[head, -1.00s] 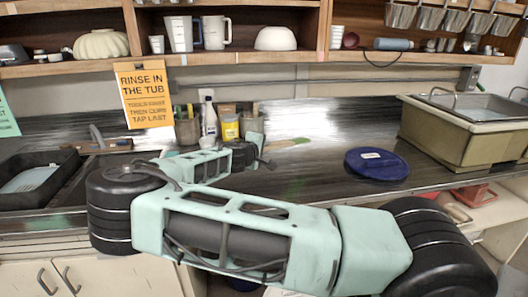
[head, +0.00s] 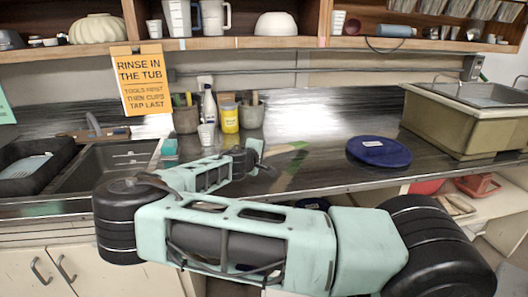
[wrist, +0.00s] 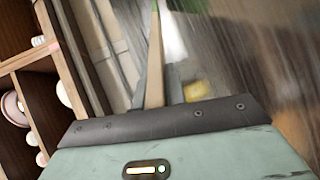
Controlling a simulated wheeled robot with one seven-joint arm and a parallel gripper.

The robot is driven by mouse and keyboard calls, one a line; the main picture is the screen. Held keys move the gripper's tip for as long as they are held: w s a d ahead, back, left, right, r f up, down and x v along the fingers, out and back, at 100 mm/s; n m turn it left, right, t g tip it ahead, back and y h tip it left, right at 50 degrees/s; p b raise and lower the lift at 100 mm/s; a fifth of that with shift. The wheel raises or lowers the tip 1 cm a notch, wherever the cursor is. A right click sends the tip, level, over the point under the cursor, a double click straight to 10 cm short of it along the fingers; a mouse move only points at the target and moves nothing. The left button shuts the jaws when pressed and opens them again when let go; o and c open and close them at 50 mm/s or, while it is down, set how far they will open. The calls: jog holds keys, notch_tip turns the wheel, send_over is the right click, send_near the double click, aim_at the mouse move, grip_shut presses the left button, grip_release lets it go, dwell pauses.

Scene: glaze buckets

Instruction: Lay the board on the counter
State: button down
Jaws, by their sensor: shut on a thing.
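My gripper (head: 264,158) reaches out over the counter (head: 330,130) in the middle of the head view. It is shut on the board (head: 287,148), a thin tan piece with some green, which points to the right from the fingers. In the wrist view the board (wrist: 155,60) shows edge-on between the two dark fingers of my gripper (wrist: 157,85), narrow and tan with a green far tip. I cannot tell whether the board touches the counter. A greenish-brown streak below it may be a reflection.
A blue round lid (head: 378,151) lies on the counter to the right, with a beige tub (head: 455,125) beyond it. A yellow jar (head: 229,118), a spray bottle (head: 208,110) and a white cup (head: 206,135) stand behind the gripper. A sink (head: 110,165) is at left.

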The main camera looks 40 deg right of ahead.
jog(key=shift+f, duration=0.45)
jog(key=c, duration=0.6)
grip_release()
jog(key=s+a+r+p, duration=0.2)
jog(key=a+r+p, duration=0.2)
jog(key=a+r, duration=0.1)
jog(key=shift+s+a+r, duration=0.15)
jog(key=shift+r, duration=0.75)
dwell(0.6)
